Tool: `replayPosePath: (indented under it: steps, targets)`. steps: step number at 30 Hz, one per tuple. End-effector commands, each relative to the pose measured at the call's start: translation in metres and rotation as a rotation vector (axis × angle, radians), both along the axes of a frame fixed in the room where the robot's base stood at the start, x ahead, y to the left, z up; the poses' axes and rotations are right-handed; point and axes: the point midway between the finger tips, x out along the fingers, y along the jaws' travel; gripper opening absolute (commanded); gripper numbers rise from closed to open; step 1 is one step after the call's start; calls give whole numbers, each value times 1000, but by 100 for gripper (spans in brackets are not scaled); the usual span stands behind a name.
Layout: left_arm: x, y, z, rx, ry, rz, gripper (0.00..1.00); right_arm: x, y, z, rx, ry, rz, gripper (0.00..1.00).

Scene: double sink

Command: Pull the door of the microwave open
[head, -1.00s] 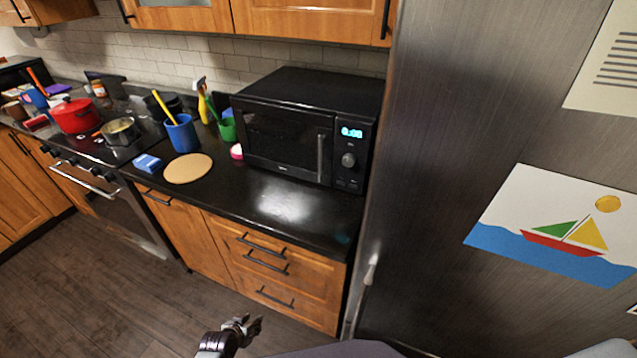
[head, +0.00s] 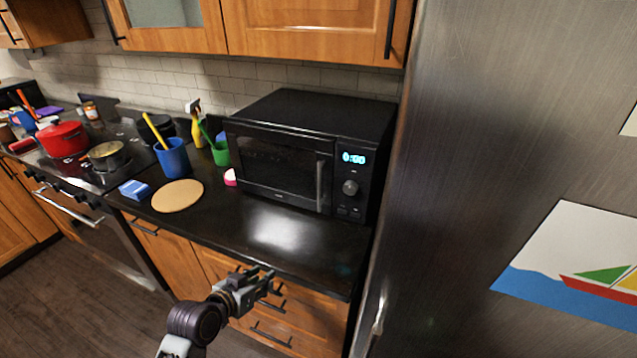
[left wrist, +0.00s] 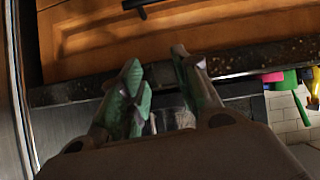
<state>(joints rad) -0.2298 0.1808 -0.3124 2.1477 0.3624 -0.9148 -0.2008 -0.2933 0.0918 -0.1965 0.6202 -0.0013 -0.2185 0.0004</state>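The black microwave (head: 300,152) stands on the dark counter beside the fridge, its door (head: 278,165) shut. A vertical door handle (head: 320,183) sits at the door's right side, left of the control panel (head: 350,181) with a lit display. My left gripper (head: 267,281) is in front of the drawers, below and in front of the microwave, touching nothing. In the left wrist view its two green-padded fingers (left wrist: 158,95) stand apart with nothing between them. My right gripper is in neither view.
The steel fridge (head: 480,150) rises close on the right. On the counter (head: 290,235) left of the microwave are a round board (head: 178,195), a blue cup (head: 173,158) and a green cup (head: 220,154). Counter in front of the microwave is clear.

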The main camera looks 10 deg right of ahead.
Motion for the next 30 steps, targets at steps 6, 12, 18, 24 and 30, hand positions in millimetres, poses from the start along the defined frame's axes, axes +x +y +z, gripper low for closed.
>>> replayPosePath:
  steps: [6, 12, 18, 24, 30]
  targets:
    - [6, -22, 46, -49, -102, -57, 32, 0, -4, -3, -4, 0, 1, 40]
    - [18, -41, 74, -101, -188, -97, 32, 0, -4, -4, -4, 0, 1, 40]
    - [32, -62, 107, -168, -298, -136, 32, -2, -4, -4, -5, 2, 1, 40]
    - [47, -84, 148, -250, -427, -173, 32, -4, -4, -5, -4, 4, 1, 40]
    - [53, -94, 171, -298, -496, -188, 32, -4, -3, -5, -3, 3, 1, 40]
